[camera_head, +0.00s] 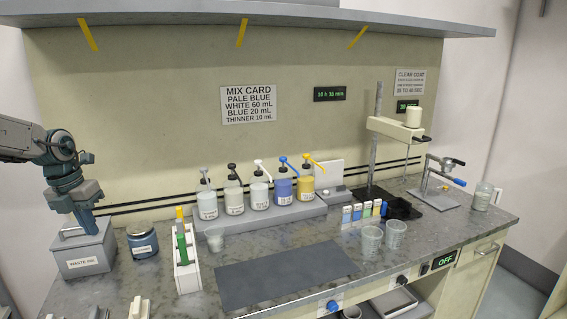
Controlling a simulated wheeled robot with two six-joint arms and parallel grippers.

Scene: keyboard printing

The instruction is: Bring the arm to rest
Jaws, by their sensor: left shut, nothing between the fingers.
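My left arm comes in from the left edge. Its gripper (88,228) points down at the grey WASTE INK box (84,258) on the left end of the counter. The gripper is shut and empty. Its tips are at the top of the box, and I cannot tell whether they touch it or reach inside. My right gripper is not in view.
A dark jar (142,243) stands just right of the box, then a white rack (187,272) with colored sticks. Several pump bottles (260,193) stand on a grey riser. A dark mat (285,276) lies bare in front. Clear cups (371,240) stand to its right.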

